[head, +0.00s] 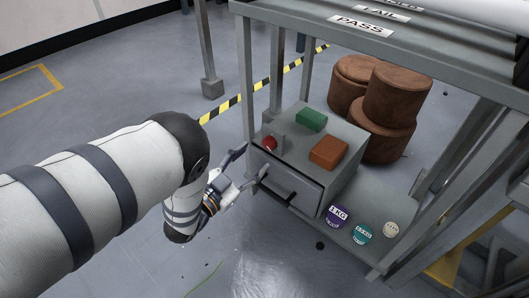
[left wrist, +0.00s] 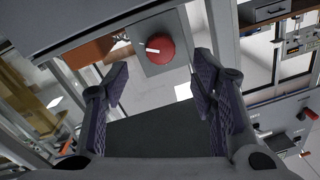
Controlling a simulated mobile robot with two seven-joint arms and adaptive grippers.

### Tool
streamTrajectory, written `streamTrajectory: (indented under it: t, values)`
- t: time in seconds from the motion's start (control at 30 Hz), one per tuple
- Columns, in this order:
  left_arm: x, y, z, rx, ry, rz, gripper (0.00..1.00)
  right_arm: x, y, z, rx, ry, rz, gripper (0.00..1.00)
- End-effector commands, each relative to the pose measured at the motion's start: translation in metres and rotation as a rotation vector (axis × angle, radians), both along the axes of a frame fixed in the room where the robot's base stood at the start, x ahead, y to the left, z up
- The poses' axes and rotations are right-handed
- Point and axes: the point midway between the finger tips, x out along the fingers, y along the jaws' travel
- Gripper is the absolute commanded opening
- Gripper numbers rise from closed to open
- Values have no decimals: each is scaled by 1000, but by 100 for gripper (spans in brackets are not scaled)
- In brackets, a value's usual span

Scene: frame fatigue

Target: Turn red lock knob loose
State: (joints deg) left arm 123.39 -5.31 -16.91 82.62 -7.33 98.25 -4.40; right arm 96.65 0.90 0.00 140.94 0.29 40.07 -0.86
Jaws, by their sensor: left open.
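The red lock knob (head: 269,143) sits on a small grey plate on top of a grey drawer box, at the box's left end. In the left wrist view the round red knob (left wrist: 160,47) has a white mark and lies beyond my fingertips. My left gripper (head: 248,165) is open, at the box's left front corner, apart from the knob. Its two dark padded fingers (left wrist: 158,88) stand wide apart with nothing between them. My right gripper is not in view.
A green block (head: 311,118) and an orange-brown block (head: 328,152) rest on the box. The drawer handle (head: 277,188) faces front. Round weights, including a purple one (head: 338,215), stand at right. A bench frame post (head: 247,80) rises close beside the knob. Brown drums (head: 388,97) stand behind.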

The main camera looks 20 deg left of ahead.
Motion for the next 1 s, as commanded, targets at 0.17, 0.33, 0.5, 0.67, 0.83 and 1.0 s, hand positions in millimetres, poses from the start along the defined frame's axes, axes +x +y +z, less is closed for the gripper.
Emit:
streamTrajectory:
  t: [0.17, 0.33, 0.5, 0.67, 0.83, 1.0]
  values:
    - [37, -11, -4, 0, 0, -1, 52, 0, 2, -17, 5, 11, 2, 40]
    - [53, -16, -2, 0, 2, 2, 52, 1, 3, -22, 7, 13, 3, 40]
    - [55, -16, -1, 1, 2, 2, 52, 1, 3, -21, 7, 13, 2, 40]
    - [55, -16, -1, 1, 3, 1, 36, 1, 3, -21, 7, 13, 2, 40]
    - [55, -16, -1, 0, 4, 2, 4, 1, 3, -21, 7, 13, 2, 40]
    - [55, -16, -1, -4, 5, 2, 4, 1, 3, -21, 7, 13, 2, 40]
